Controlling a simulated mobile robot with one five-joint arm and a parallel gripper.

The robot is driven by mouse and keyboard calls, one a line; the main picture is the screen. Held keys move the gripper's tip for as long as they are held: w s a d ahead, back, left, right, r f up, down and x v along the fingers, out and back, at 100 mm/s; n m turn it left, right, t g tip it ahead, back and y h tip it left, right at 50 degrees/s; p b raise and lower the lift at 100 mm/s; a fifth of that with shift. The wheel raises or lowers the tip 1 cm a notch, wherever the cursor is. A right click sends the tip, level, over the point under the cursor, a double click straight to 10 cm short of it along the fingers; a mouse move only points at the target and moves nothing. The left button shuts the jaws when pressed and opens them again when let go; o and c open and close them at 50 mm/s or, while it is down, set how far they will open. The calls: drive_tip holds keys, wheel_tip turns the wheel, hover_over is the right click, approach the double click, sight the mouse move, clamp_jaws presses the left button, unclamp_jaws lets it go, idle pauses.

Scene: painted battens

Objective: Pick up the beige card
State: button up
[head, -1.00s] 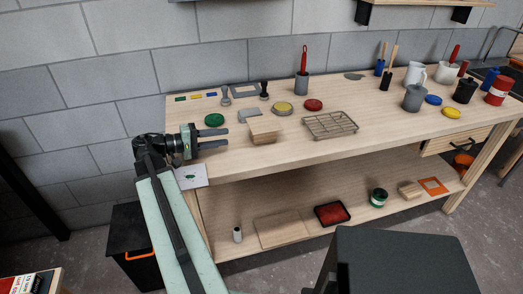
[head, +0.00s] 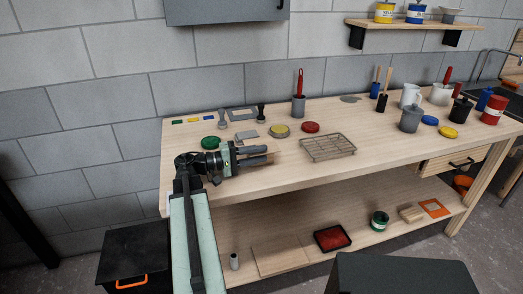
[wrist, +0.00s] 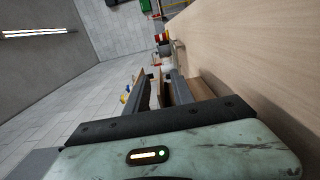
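My gripper (head: 272,154) is open, its two dark fingers parallel and pointing right over the front left of the workbench. A tan wooden block (head: 268,143) lies behind and under the fingers, mostly hidden by them in the head view. In the wrist view my gripper (wrist: 163,84) shows a gap between its fingers, with tan-brown surfaces beside and beyond them. I cannot tell whether any of these touches a finger. I cannot single out the beige card for certain; it may be hidden by my gripper or be part of the tan shapes.
The workbench (head: 380,150) carries a green disc (head: 210,142), a yellow-topped tin (head: 279,130), a red disc (head: 310,127) and a wire rack (head: 328,147). A grey cup (head: 298,106) holds a red-handled brush. A lower shelf holds a red tray (head: 332,238). The bench's front right is clear.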

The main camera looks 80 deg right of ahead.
drive_tip(key=shift+s+d, duration=0.1)
drive_tip(key=shift+s, duration=0.15)
clamp_jaws()
wheel_tip(320, 180, up, 10)
drive_tip(key=p, duration=1)
